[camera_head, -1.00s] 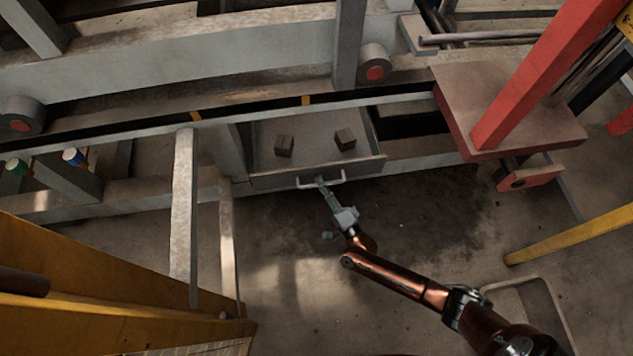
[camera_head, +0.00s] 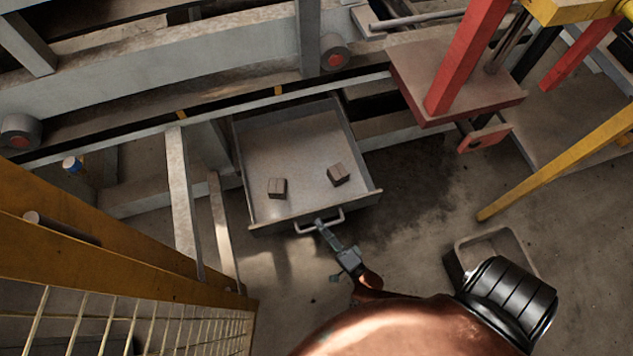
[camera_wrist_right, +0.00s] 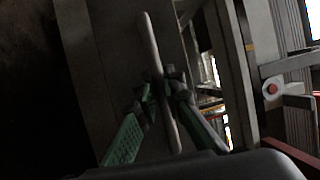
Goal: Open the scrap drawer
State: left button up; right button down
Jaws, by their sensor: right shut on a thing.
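The scrap drawer (camera_head: 295,145) is a grey metal tray pulled well out of the frame, with its floor in view. Two small brown blocks, a left one (camera_head: 277,188) and a right one (camera_head: 338,174), lie inside it. Its bar handle (camera_head: 306,230) is on the front panel. My right gripper (camera_head: 321,224) is shut on the handle near its middle. In the right wrist view the green-padded fingers (camera_wrist_right: 160,92) close around the pale handle bar (camera_wrist_right: 150,45). My left gripper is not in view.
A red post on a brown block (camera_head: 455,80) stands right of the drawer. An open grey bin (camera_head: 522,255) sits on the floor at the lower right. Yellow beams and a mesh guard (camera_head: 150,320) fill the lower left. Bare floor lies in front of the drawer.

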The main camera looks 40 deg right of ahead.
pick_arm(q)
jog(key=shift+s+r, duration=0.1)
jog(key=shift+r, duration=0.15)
pick_arm(e)
jog(key=shift+s+a, duration=0.4)
jog(key=shift+s, duration=0.45)
jog(key=shift+s+a, duration=0.35)
jog(key=shift+s, duration=0.45)
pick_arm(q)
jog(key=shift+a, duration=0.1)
pick_arm(e)
jog(key=c, duration=2)
grip_release()
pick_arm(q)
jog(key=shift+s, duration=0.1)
pick_arm(e)
jog(key=s, duration=0.3)
jog(key=s+f, duration=0.1)
jog(key=s, duration=0.3)
jog(key=shift+s+a+f, duration=0.15)
jog(key=shift+f, duration=0.05)
